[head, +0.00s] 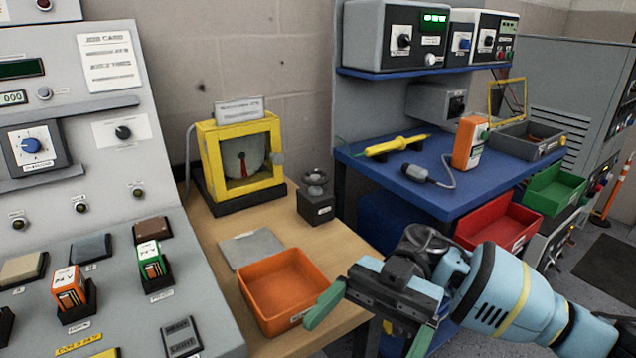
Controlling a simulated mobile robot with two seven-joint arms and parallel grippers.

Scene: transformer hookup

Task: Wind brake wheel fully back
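My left gripper is not in view.
A yellow-framed gauge (240,155) stands left of the wheel. An orange bin (284,290) and a grey plate (251,248) lie in front on the wooden bench (340,252). A sloped control panel (195,285) borders the left, a blue bench (440,190) the right.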

